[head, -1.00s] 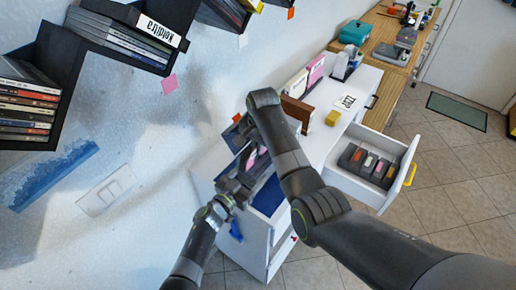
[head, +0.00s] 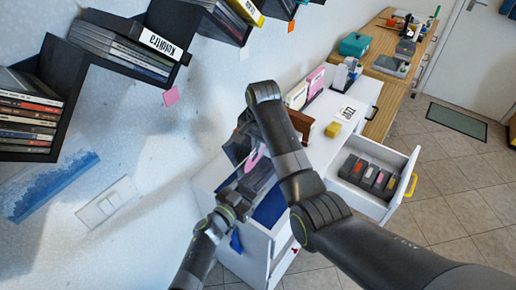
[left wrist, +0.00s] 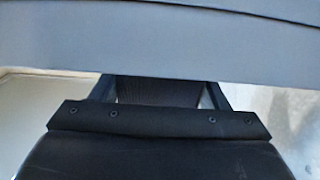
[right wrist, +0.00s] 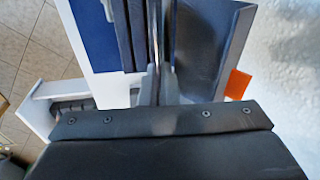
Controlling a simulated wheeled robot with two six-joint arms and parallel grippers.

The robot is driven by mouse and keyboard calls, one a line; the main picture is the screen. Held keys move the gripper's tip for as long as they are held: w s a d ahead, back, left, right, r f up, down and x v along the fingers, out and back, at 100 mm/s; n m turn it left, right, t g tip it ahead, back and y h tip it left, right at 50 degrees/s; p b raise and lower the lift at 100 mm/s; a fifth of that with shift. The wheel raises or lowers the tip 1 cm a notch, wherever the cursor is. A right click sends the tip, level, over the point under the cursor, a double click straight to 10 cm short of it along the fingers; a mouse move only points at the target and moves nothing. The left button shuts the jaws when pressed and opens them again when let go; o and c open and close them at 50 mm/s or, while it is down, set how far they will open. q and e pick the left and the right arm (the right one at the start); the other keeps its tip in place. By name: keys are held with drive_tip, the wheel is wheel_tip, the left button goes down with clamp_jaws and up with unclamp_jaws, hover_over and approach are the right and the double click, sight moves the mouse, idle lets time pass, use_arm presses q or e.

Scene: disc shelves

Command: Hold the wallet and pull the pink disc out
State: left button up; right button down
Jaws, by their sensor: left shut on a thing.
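The dark wallet (head: 262,178) stands open above the white cabinet in the head view, partly hidden by my right arm. My left gripper (head: 241,196) is shut on its near side. In the left wrist view the wallet (left wrist: 160,45) spans the top as a wide grey band and hides the fingertips. The pink disc (head: 254,159) shows partly between the wallet's panels. In the right wrist view the disc is a thin edge-on line (right wrist: 157,40) between dark panels. My right gripper (right wrist: 158,88) has its fingers close on either side of it; whether they grip is unclear.
Wall shelves with discs (head: 115,45) hang left. Floor at the right is clear.

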use_arm(q)
drive_tip(key=shift+f, duration=0.1)
use_arm(e)
drive_tip(key=shift+d+r, duration=0.1)
drive_tip(key=shift+r, duration=1.3)
use_arm(q)
drive_tip(key=o, duration=1.1)
drive_tip(key=v, duration=1.2)
